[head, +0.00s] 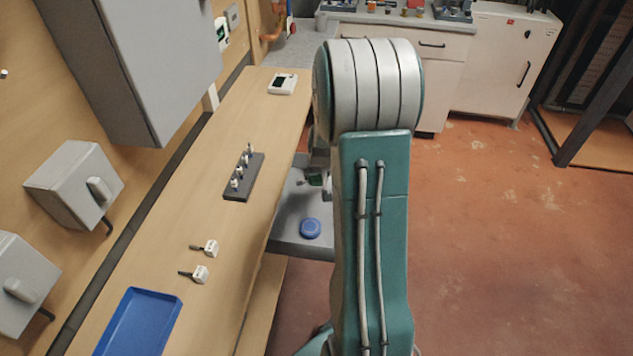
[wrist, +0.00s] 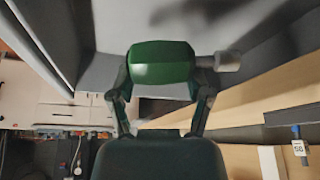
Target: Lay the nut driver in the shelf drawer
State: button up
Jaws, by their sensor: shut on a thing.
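The nut driver, with a green handle (wrist: 160,62) and a short grey shaft (wrist: 228,62), is held crosswise in my gripper (wrist: 160,72). Both fingers are shut on the handle's sides, and the shaft points right in the wrist view. The shelf drawer (head: 287,245) is pulled out, grey and open, beside the bench. A blue round thing (head: 310,228) lies in it. In the head view my gripper is mostly hidden behind my arm, above the drawer's far part. The grey drawer surface (wrist: 220,25) fills the top of the wrist view; the driver's gap to it is unclear.
On the wooden bench (head: 235,130) are a blue tray (head: 140,322), two small white tagged items (head: 204,259), a dark rack (head: 243,178) and a white device (head: 283,84). Grey boxes hang on the left wall. Reddish floor (head: 480,240) is clear at right.

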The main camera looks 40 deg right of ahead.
aim_at(316, 189)
jog(key=shift+w+f, duration=0.4)
jog(key=shift+f, duration=0.1)
notch_tip(316, 189, down, 3)
jog(key=shift+w+f, duration=0.1)
jog(key=shift+w, duration=0.05)
jog(key=shift+d+f, duration=0.1)
jog(key=shift+d, duration=0.05)
jog(key=shift+f, duration=0.1)
jog(key=o, duration=1.2)
jog(key=shift+c, duration=0.2)
